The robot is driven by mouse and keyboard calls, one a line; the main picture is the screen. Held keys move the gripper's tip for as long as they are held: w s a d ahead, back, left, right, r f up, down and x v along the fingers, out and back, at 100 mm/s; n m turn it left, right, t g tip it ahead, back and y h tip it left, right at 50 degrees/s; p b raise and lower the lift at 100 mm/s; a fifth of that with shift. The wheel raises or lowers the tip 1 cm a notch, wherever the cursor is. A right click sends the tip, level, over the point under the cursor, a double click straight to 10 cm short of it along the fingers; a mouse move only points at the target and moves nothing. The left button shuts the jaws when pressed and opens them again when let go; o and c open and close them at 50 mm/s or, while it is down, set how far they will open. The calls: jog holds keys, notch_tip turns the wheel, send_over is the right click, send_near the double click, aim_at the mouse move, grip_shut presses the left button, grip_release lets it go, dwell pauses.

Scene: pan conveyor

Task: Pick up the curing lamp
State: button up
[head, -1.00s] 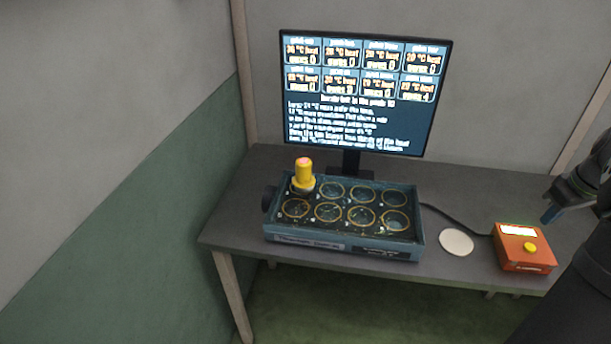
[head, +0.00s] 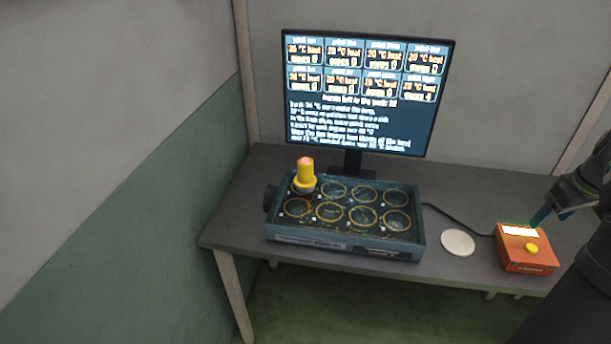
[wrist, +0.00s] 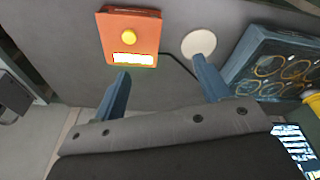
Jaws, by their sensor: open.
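The yellow curing lamp (head: 305,172) stands upright in the back left cup of the blue tray (head: 345,247), its tip pinkish. In the wrist view a yellow part of it (wrist: 313,99) shows at the right edge, cut off by the frame. My gripper (head: 541,216) is at the right of the table, near the orange box and well away from the lamp. In the wrist view the two blue fingers of my gripper (wrist: 162,78) are wide apart with nothing between them.
An orange box (head: 524,255) with a yellow button and lit display sits at the right, cabled to the tray. A pale round disc (head: 457,243) lies between them. A monitor (head: 365,95) stands behind the tray. A wall rises at left.

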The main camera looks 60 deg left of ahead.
jog(key=a+r+n, duration=0.2)
jog(key=a, duration=1.2)
jog(key=n+g+h, duration=0.1)
jog(key=n+h, duration=0.1)
jog(key=n, duration=0.3)
send_near(307, 160)
notch_tip(307, 160, down, 9)
jog(key=shift+w+r, duration=0.15)
jog(key=shift+a+f, duration=0.1)
jog(key=shift+f, duration=2.65)
